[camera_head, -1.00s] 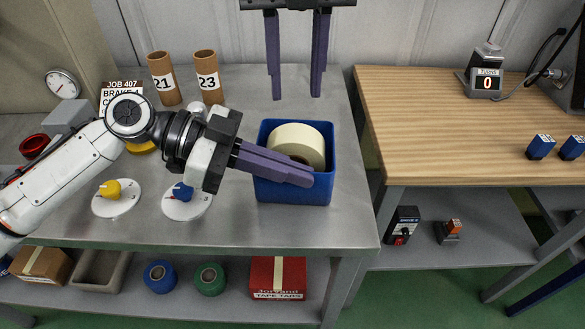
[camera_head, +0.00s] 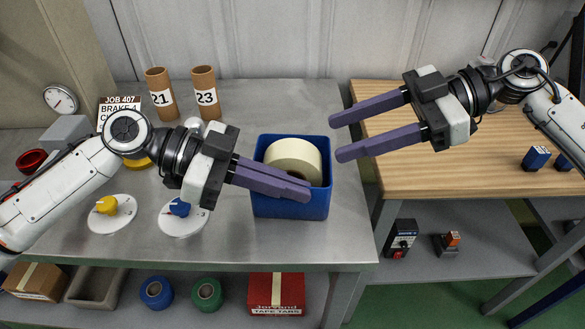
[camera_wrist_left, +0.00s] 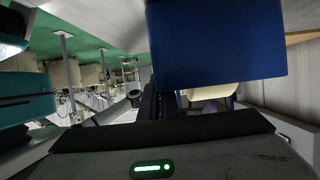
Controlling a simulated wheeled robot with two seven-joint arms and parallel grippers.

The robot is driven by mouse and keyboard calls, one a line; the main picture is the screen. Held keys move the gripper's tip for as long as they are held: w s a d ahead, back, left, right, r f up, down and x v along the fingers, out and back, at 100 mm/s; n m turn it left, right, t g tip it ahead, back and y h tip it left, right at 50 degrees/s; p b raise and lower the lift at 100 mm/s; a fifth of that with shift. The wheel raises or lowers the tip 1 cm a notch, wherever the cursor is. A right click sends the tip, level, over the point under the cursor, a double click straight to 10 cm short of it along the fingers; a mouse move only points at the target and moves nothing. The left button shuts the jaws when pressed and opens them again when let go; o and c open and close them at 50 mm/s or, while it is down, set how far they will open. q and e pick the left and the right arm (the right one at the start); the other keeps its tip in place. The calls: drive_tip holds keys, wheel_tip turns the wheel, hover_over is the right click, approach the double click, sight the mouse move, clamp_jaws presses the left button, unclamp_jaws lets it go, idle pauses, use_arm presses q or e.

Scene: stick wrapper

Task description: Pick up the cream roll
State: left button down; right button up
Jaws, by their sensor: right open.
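The cream roll (camera_head: 294,158) lies inside the blue bin (camera_head: 292,206) on the grey bench. Part of it also shows below the blue bin wall in the left wrist view (camera_wrist_left: 212,91). My left gripper (camera_head: 308,192) reaches in from the left, its fingertips overlapping the bin's near part. Its fingers look close together, and I cannot tell their gap or whether they touch the bin. My right gripper (camera_head: 337,136) is open and empty, just right of the bin, its fingers pointing left toward it.
Two cardboard tubes, 21 (camera_head: 160,94) and 23 (camera_head: 207,92), stand at the back of the bench. Two dials, yellow (camera_head: 108,206) and blue (camera_head: 180,209), are in front of my left arm. The wooden table (camera_head: 470,145) is on the right.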

sight(298, 148)
drive_tip(key=a+f, duration=0.1)
drive_tip(key=a, duration=0.2)
drive_tip(key=a+f+m, duration=0.1)
drive_tip(key=a+f, duration=0.1)
drive_tip(key=a, duration=0.1)
drive_tip(key=w+a+f+m+t, duration=0.1)
drive_tip(key=a, duration=0.2)
drive_tip(key=shift+f, duration=0.3)
drive_tip(key=shift+r, duration=0.1)
drive_tip(key=c, duration=1)
